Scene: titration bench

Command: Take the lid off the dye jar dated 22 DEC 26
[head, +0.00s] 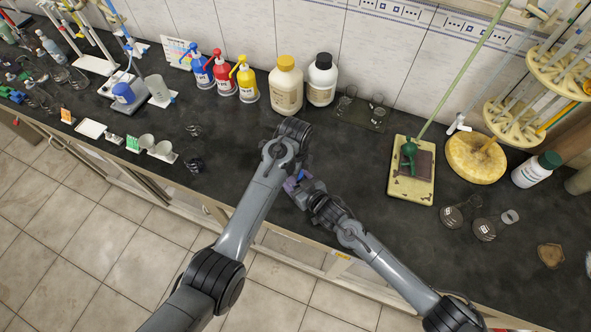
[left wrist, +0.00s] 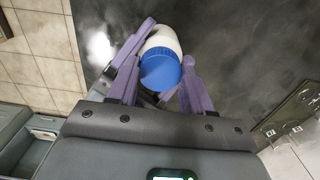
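A white jar with a blue lid (left wrist: 160,72) shows in the left wrist view, lid toward the camera and white body (left wrist: 165,40) beyond it. My left gripper (left wrist: 166,58) has its purple fingers on both sides of the jar, close against the lid's edges; it looks shut on the lid. In the head view my left gripper (head: 296,181) is mostly hidden under its own arm, and I cannot make out the jar there. My right gripper (head: 305,194) meets the left one at the bench's front edge; its fingers are hidden. No date is readable.
The dark bench (head: 350,160) is clear around the grippers. Behind stand a yellow-capped bottle (head: 286,86), a black-capped bottle (head: 321,80) and colored wash bottles (head: 222,75). A yellow-based stand (head: 411,180) is at right, with glassware (head: 484,229) near it. Tiled floor lies in front.

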